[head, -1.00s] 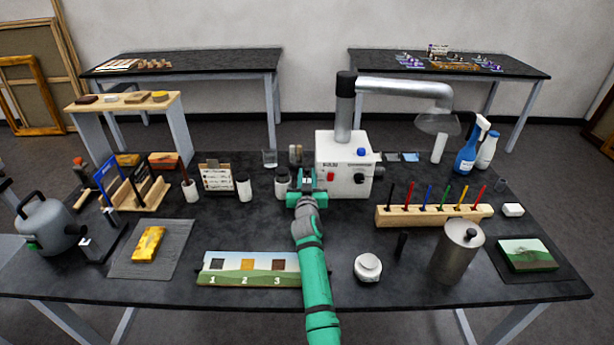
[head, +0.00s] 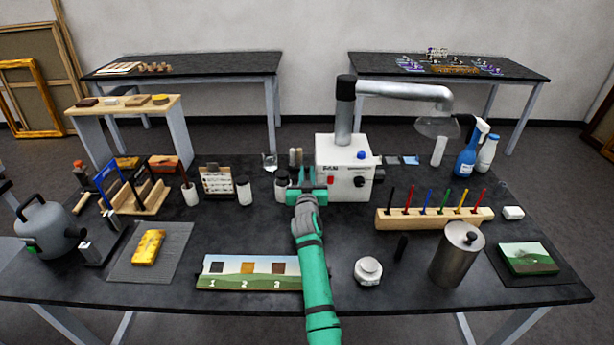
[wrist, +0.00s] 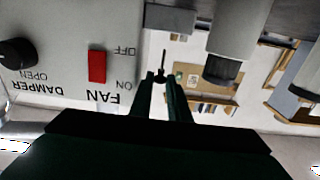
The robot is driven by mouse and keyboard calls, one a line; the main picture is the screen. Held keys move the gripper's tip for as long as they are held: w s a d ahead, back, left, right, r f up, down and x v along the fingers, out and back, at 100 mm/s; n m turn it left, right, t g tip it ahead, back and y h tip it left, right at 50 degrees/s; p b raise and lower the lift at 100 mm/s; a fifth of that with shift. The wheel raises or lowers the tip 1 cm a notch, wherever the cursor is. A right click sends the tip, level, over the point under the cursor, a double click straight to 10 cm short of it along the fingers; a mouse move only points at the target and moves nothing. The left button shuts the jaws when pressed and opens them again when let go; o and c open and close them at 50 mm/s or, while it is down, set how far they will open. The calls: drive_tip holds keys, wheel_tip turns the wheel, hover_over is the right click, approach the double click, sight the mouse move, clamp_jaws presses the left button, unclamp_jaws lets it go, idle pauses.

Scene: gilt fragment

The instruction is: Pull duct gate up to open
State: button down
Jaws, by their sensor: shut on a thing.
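The white fan box (head: 343,165) stands at the back middle of the table, with a duct pipe (head: 344,122) rising from its top. My gripper (head: 307,180) is at the box's left front edge, below its top. In the wrist view my gripper (wrist: 160,80) has its two dark fingers close together on a small dark, thin piece (wrist: 162,66), which looks like the duct gate's handle. The gate's plate is not clearly visible, so I cannot tell how far it is raised. The red fan switch (wrist: 97,66) and damper knob (wrist: 17,53) show beside the fingers.
White jars with dark lids (head: 243,189) stand left of my gripper; one is close beside it. A numbered board (head: 248,272) lies near my forearm.

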drive_tip(key=c, duration=1.9)
unclamp_jaws()
drive_tip(key=shift+c, duration=0.2)
drive_tip(key=shift+s, duration=0.1)
drive_tip(key=s, duration=1)
drive_tip(key=shift+s, duration=0.35)
